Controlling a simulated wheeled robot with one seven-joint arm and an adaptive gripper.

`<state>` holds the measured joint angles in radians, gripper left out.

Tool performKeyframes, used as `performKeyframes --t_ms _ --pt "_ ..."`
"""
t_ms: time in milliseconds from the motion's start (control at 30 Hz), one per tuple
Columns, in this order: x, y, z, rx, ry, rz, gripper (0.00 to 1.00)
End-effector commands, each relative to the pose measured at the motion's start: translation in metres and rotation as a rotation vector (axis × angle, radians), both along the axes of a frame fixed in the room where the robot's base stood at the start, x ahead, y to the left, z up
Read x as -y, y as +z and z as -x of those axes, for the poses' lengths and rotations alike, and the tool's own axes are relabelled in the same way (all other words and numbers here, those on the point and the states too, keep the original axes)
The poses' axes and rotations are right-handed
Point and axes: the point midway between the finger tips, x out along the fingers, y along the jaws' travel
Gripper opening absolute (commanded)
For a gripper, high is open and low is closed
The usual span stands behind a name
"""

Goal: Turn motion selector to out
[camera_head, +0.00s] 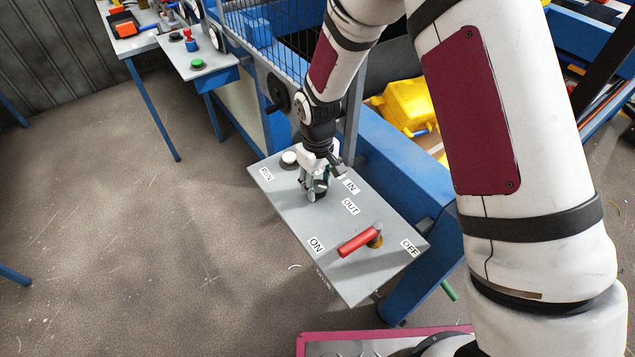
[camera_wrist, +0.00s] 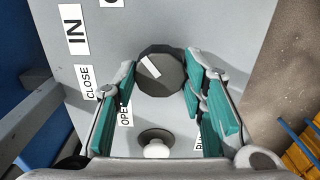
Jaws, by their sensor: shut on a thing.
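The motion selector is a dark, many-sided knob (camera_wrist: 161,74) with a white pointer mark. In the wrist view the mark sits on its upper-left part and slants toward the upper left. The IN label (camera_wrist: 73,30) is at upper left, and a cut-off label (camera_wrist: 111,2) is at the top edge. In the head view my gripper (camera_head: 315,190) is down at the panel and mostly hides the knob. The IN label (camera_head: 351,186) and OUT label (camera_head: 350,207) are right of it. My gripper's teal-padded fingers (camera_wrist: 160,84) are shut on the knob, one on each side.
A white button (camera_head: 289,158) stands near the RUN label (camera_head: 266,174). A red lever (camera_head: 358,241) lies between the ON and OFF labels on the grey panel (camera_head: 290,210). A yellow jerry can (camera_head: 408,105) is behind the blue frame. Open floor lies left.

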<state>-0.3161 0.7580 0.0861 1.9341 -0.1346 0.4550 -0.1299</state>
Motion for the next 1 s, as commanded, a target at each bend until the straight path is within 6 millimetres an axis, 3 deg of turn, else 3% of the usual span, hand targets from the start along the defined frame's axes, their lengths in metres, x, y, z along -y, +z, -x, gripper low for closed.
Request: performKeyframes --t_ms 333,867,900,967,1000 --pt "0.0000 0.0003 -0.0002 0.001 -0.134 0.001 0.10" --pt "0.0001 0.0003 -0.0003 0.001 -0.158 -0.001 0.10" --pt "0.0001 0.0003 -0.0003 0.001 -0.158 -0.001 0.45" --pt "0.0000 0.0003 -0.0003 0.001 -0.158 -0.001 0.58" --pt "0.0000 0.0003 -0.0003 0.001 -0.158 -0.001 0.58"
